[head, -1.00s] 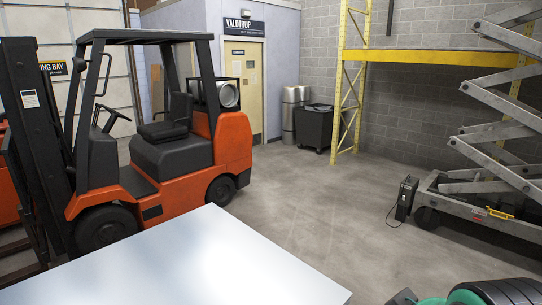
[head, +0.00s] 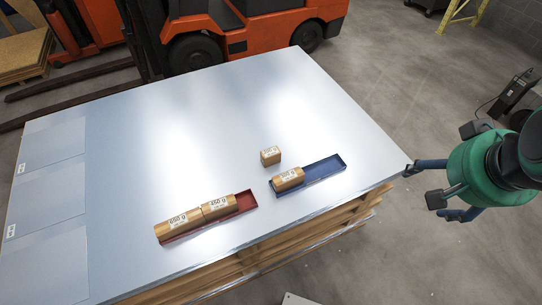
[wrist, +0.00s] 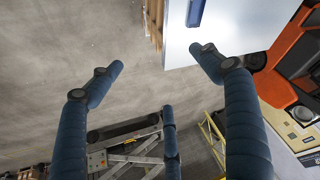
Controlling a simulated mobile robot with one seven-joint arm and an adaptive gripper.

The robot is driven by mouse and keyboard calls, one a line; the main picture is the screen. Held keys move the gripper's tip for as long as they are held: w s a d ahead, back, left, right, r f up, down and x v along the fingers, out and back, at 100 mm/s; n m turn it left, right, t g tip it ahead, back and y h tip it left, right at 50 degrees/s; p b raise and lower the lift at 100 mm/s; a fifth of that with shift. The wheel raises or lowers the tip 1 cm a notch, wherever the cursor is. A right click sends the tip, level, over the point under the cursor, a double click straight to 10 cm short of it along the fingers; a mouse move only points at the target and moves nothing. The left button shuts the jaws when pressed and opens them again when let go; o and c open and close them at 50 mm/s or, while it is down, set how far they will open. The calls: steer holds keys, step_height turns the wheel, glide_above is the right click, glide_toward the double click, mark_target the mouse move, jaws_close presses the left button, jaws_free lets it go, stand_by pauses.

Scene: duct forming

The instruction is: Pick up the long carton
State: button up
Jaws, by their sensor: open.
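Several brown cartons with white labels are on the metal-topped table. Two lie end to end in the red tray (head: 246,201); the left carton (head: 180,222) looks the longest, with the other carton (head: 217,207) touching or nearly touching its right end. A third carton (head: 288,179) lies in the left part of the blue tray (head: 325,170). A small carton (head: 270,156) sits on the bare table just behind the blue tray. My gripper (head: 425,192) is open and empty off the table's right edge, apart from all cartons. In the wrist view, its blue fingers (wrist: 156,60) are spread over the floor.
The table top (head: 210,130) is clear at the middle and back. Grey panels with labels (head: 45,170) lie at its left end. An orange forklift (head: 255,30) stands close behind the table. A black box (head: 515,92) stands on the floor at right. Wooden layers show under the tabletop.

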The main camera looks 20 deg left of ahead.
steer(key=w+a+f+m+g+p, duration=0.1)
steer(key=w+a, duration=0.4)
steer(key=w, duration=0.3)
steer(key=w+a+m+g+p, duration=0.1)
steer(key=w+a, duration=0.3)
steer(key=w, duration=0.3)
steer(key=m+g+p, duration=0.3)
steer(key=m+p, duration=0.1)
steer(key=m, duration=0.2)
glide_above(272, 154)
step_height(272, 154, down, 38)
steer(key=shift+f, duration=0.2)
steer(key=shift+f, duration=0.15)
steer(key=shift+f+b, duration=0.4)
steer(key=shift+f, duration=3.75)
